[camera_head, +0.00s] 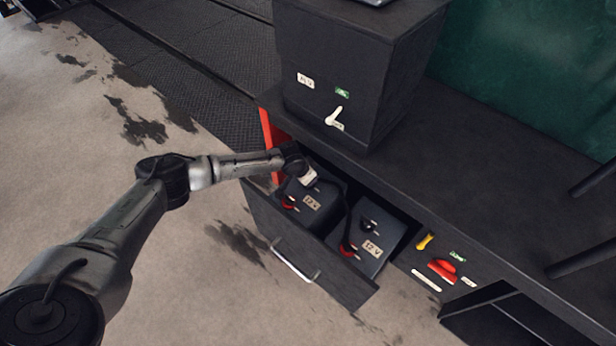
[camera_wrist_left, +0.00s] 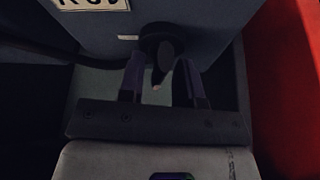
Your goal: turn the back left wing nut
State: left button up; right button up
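An open drawer (camera_head: 330,277) holds two dark 12 V batteries, a left one (camera_head: 321,199) and a right one (camera_head: 380,229). Each has a red terminal cover toward the drawer front. My left gripper (camera_head: 309,180) is over the back corner of the left battery and hides its back terminal in the head view. In the left wrist view, the gripper (camera_wrist_left: 161,72) has its two fingers apart, below a round black terminal cap (camera_wrist_left: 163,38) on the battery (camera_wrist_left: 205,22). A small pale tip (camera_wrist_left: 157,78) shows between the fingers. Contact cannot be told. The wing nut is not clearly visible.
A dark cabinet (camera_head: 340,75) with a white lever (camera_head: 334,117) stands on the bench (camera_head: 480,165) behind the drawer. A red panel (camera_head: 270,135) is beside the drawer's back left. A red switch (camera_head: 443,270) and yellow knob (camera_head: 425,240) are on the right panel.

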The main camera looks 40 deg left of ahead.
pick_arm(q)
grip_shut()
jog(key=shift+m+h, duration=0.5)
jog(key=shift+m, duration=0.5)
jog(key=shift+f+m+h+b, duration=0.1)
jog(key=shift+m+h+b, duration=0.25)
jog(key=shift+m, duration=0.55)
jog(key=m+g+h+b, duration=0.1)
jog(key=m+b, duration=0.1)
jog(key=m, duration=0.1)
jog(key=shift+w, duration=0.1)
jog(key=shift+a+m+g+h+b, duration=0.15)
jog(key=shift+m+g+b, duration=0.2)
jog(key=shift+m, duration=0.45)
jog(key=shift+d+m+g+h+b, duration=0.1)
jog(key=shift+m+g+b, duration=0.2)
jog(key=shift+m, duration=0.5)
jog(key=shift+a, duration=0.1)
